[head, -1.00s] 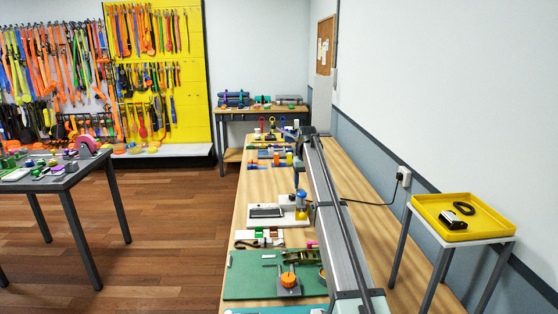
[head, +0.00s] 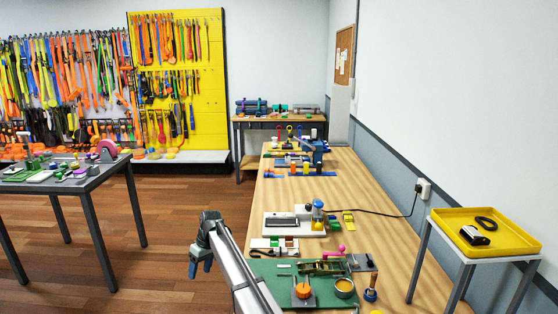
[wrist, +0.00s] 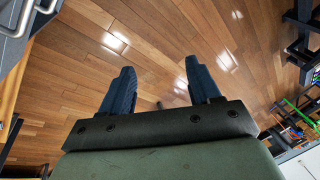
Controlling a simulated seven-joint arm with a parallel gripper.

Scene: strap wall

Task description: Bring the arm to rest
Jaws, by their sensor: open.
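My gripper (head: 200,268) hangs at the end of my grey arm in the head view, left of the long wooden bench (head: 385,225). Its blue fingers point down toward the wood floor (head: 165,262). In the wrist view my gripper (wrist: 160,75) shows two dark blue fingers spread wide apart. Nothing is between them but bare floor. My arm link covers the near left part of the bench and part of the green mat (head: 322,296).
The bench carries a white device (head: 290,226) with a cable to a wall socket (head: 423,188), and several small tools. A yellow tray (head: 508,238) stands on a small table at right. A dark table (head: 72,182) with loose parts is at left. Floor between them is clear.

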